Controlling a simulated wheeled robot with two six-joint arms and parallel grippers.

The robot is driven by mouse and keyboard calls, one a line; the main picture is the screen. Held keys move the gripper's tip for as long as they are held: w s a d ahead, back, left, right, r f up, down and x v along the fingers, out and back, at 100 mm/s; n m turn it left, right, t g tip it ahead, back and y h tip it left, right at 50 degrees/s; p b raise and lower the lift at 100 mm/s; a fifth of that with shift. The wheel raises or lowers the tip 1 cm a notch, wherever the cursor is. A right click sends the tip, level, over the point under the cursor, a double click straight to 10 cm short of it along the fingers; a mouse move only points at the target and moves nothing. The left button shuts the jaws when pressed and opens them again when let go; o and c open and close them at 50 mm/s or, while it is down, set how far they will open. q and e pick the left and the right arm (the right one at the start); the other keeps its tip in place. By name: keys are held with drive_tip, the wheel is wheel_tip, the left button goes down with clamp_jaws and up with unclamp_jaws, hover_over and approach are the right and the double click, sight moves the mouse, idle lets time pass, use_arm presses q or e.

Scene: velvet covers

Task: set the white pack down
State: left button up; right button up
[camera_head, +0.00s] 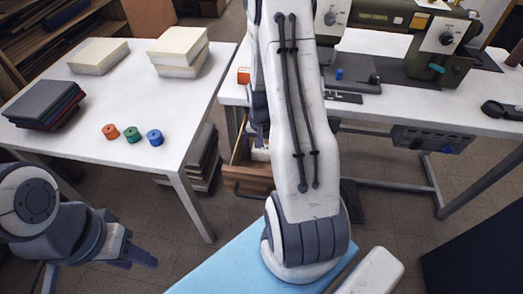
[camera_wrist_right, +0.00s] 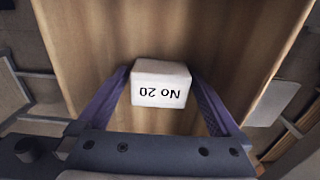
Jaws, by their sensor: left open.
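The white pack (camera_wrist_right: 160,84), a small block marked "No 20", is between the fingers of my right gripper (camera_wrist_right: 160,80) in the right wrist view. The fingers close in on its two sides. The pack is over the wooden floor of an open drawer (camera_wrist_right: 200,30); I cannot tell whether it touches that floor. In the head view the drawer (camera_head: 247,180) hangs under the sewing table, and my right arm hides most of the right gripper. A white patch in the drawer is partly covered there. My left gripper (camera_head: 140,257) is open and empty at lower left.
The left white table (camera_head: 150,105) bears cream blocks (camera_head: 180,48), a stack of dark covers (camera_head: 45,102) and orange, green and blue spools (camera_head: 132,134). The sewing table (camera_head: 400,115) carries machines. A light-blue surface (camera_head: 225,265) lies in front, below my right arm.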

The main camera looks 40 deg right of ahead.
sight(262, 149)
wheel_tip(262, 149, up, 12)
drive_tip(key=p, duration=0.2)
drive_tip(key=s+a+r+n, duration=0.1)
drive_tip(key=a+r+n, duration=0.25)
drive_tip(key=a, duration=0.65)
drive_tip(key=s+a+r+n, duration=0.1)
drive_tip(key=a+r+n, duration=0.3)
drive_tip(key=a, duration=0.5)
drive_tip(key=s+a+r+n+y, duration=0.1)
drive_tip(key=s+a+r+n, duration=0.2)
drive_tip(key=s+a+n, duration=0.7)
drive_tip(key=s+a, duration=0.2)
drive_tip(key=s, duration=0.2)
drive_tip(key=shift+s, duration=0.15)
drive_tip(key=shift+r+p, duration=0.1)
drive_tip(key=shift+p, duration=0.2)
wheel_tip(262, 149, up, 12)
drive_tip(key=p, duration=1.2)
drive_tip(key=shift+r, duration=0.25)
